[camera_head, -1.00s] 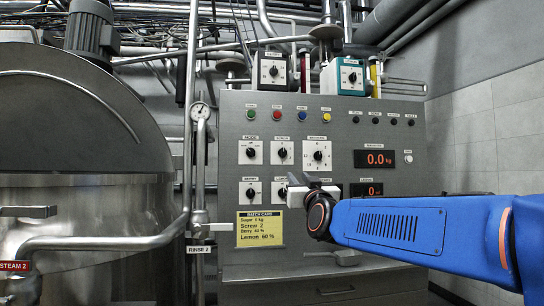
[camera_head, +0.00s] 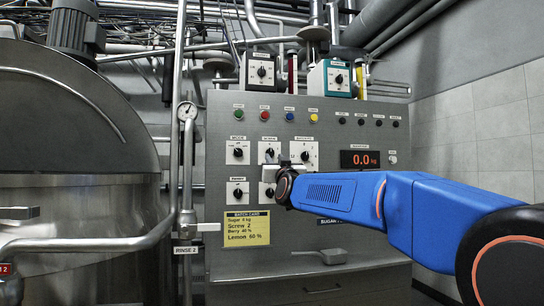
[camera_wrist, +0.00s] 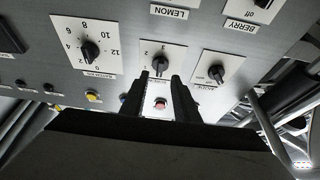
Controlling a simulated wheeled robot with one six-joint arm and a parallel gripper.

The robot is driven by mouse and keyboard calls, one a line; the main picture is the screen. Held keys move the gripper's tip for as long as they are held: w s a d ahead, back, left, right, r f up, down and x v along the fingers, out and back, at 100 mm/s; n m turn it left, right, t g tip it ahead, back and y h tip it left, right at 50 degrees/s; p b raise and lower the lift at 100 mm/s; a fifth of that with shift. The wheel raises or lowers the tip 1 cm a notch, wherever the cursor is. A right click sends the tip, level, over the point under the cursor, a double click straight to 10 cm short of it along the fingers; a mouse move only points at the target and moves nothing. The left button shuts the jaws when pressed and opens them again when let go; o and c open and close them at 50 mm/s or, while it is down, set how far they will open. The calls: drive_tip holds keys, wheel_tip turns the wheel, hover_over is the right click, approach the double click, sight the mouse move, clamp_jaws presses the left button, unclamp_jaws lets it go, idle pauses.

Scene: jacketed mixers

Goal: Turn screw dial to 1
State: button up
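The screw dial (camera_head: 269,154) is a black knob on a white plate, in the middle of the panel's upper left trio of dials. In the wrist view, which is upside down, the screw dial (camera_wrist: 160,64) lies just beyond my fingertips, roughly centred between them. Its exact setting is too small to read. My gripper (camera_head: 271,167) is just below the dial in the head view and hides part of the lower row. In the wrist view my gripper (camera_wrist: 160,82) has its two black fingers apart with nothing between them. Whether the tips touch the plate I cannot tell.
The mode dial (camera_head: 238,152) and a larger numbered dial (camera_head: 305,155) flank it closely. Coloured buttons (camera_head: 289,116) sit above. A yellow batch card (camera_head: 246,228) reads "Screw 2". A pipe (camera_head: 187,160) and steel mixer (camera_head: 70,200) stand at left.

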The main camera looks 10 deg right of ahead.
sight(271, 153)
drive_tip(key=shift+x, duration=2.65)
clamp_jaws()
